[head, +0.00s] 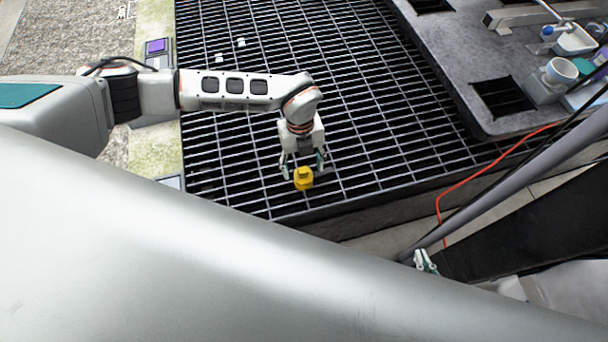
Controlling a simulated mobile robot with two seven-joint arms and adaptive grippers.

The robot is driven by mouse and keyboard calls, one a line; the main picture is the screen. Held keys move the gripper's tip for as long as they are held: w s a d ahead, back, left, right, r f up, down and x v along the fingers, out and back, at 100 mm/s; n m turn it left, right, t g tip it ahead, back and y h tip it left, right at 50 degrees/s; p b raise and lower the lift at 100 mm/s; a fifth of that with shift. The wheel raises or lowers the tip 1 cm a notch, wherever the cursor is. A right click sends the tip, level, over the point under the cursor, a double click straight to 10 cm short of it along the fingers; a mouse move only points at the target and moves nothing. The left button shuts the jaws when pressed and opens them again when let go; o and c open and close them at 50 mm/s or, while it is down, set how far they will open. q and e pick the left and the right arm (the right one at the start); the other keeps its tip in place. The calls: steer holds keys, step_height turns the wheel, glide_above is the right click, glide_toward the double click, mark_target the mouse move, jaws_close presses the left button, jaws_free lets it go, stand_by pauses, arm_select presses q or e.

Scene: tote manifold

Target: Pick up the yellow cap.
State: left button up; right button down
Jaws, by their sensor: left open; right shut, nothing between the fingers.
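The yellow cap (304,179) is on the dark metal grating (365,150), close to its front edge. My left gripper (303,172) is open, with its fingers pointing down at the cap, one on each side of it in the picture. I cannot tell whether the fingers touch the cap. My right gripper (426,262) shows only in small part at the lower right, beyond a large silver surface. It is shut and empty, well away from the cap.
A grey platform (440,70) with cut-outs stands at the upper right, holding a white cup (560,72) and other fittings. A red cable (470,178) runs near the grating's right front. Small pale pieces (240,42) lie on the grating at the back. The grating around the cap is clear.

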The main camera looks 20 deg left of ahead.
arm_select(q)
steer(key=f, duration=0.3)
steer(key=shift+s+d+b, duration=0.1)
steer(key=shift+s+b, duration=0.15)
steer(key=shift+b, duration=0.05)
steer(key=c, duration=1.2)
steer(key=shift+c, duration=0.2)
